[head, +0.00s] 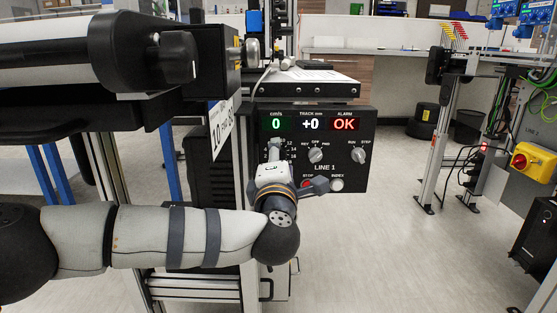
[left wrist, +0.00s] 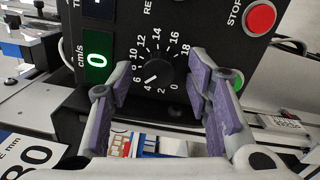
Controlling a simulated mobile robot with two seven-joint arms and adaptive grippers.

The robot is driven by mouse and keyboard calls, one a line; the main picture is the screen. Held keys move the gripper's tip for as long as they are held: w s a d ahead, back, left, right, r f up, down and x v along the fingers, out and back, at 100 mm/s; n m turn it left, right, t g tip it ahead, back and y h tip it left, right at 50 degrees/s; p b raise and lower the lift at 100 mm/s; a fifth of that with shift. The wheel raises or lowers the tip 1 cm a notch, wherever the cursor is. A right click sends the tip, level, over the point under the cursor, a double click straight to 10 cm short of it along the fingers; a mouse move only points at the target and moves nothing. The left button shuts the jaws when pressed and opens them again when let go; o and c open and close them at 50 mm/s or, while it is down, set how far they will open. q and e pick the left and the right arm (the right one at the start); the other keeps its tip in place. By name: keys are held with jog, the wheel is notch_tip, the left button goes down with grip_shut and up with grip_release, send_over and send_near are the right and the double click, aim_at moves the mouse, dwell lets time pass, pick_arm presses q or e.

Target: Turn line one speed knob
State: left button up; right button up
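The black LINE 1 control panel (head: 354,178) faces me in the head view. The black speed knob (left wrist: 160,72) shows in the left wrist view inside a dial numbered up to 18. Its white pointer mark lies toward the low numbers, near 4. My left gripper (head: 276,150) is in front of the panel's left part and hides the knob in the head view. In the left wrist view my left gripper (left wrist: 160,82) has its purple-padded fingers apart, one on each side of the knob, with visible gaps. The green speed display (head: 276,124) reads 0. My right gripper is not in view.
The panel also carries a REV/OFF/FWD switch (head: 315,155), a RUN/STEP switch (head: 358,155), a red STOP button (left wrist: 260,17) and a white button (head: 337,185). The alarm display (head: 344,124) reads OK. A yellow switch box (head: 533,163) stands at right. Open floor lies between.

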pick_arm(q)
jog(key=s, duration=1.2)
jog(key=shift+a+f, duration=0.25)
jog(key=shift+f, duration=0.05)
